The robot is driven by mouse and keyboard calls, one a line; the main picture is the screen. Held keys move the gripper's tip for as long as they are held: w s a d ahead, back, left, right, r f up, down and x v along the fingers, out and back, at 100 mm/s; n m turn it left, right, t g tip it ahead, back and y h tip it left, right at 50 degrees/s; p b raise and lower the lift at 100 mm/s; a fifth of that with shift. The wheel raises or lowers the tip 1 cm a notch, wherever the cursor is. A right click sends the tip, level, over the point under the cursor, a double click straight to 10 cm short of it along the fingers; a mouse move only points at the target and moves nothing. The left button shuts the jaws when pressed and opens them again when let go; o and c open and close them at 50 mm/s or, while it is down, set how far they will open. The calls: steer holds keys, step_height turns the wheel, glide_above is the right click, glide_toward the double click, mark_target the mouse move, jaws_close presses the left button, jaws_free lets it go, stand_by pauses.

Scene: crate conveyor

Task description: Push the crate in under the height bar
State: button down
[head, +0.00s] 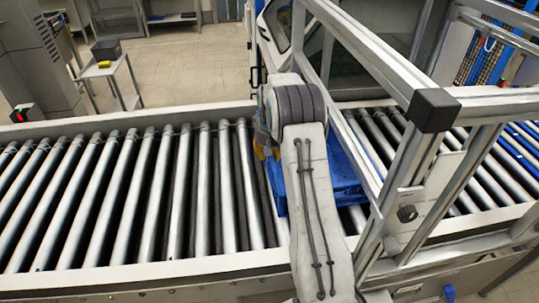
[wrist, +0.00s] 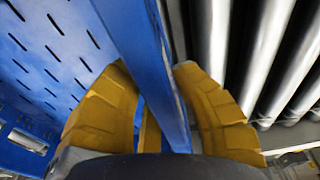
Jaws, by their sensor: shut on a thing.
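The blue crate (head: 345,178) sits on the roller conveyor, partly hidden behind my arm in the head view. In the wrist view, its slotted blue floor (wrist: 50,50) is on the left and its wall (wrist: 145,45) runs between my yellow fingers. My gripper (wrist: 152,78) is shut on that wall, one finger on each side. In the head view only a bit of yellow finger shows beside my arm. An aluminium frame with a long upper bar (head: 375,55) crosses over the conveyor at the crate. Whether the crate is fully under the bar cannot be told.
The conveyor rollers (head: 130,190) left of my arm are bare. A frame post with a black corner cap (head: 433,110) stands close on the right. More rollers continue beyond the frame. A small table with a grey box (head: 106,50) stands behind the conveyor.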

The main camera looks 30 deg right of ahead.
steer(key=c, duration=1.1)
jaws_free()
steer(key=shift+o, duration=0.2)
steer(key=r, duration=0.3)
steer(key=s+r, duration=0.1)
steer(key=r, duration=0.7)
steer(key=shift+s+a, duration=0.25)
steer(key=shift+a, duration=0.05)
steer(key=shift+s+r, duration=0.1)
steer(key=shift+r, duration=0.25)
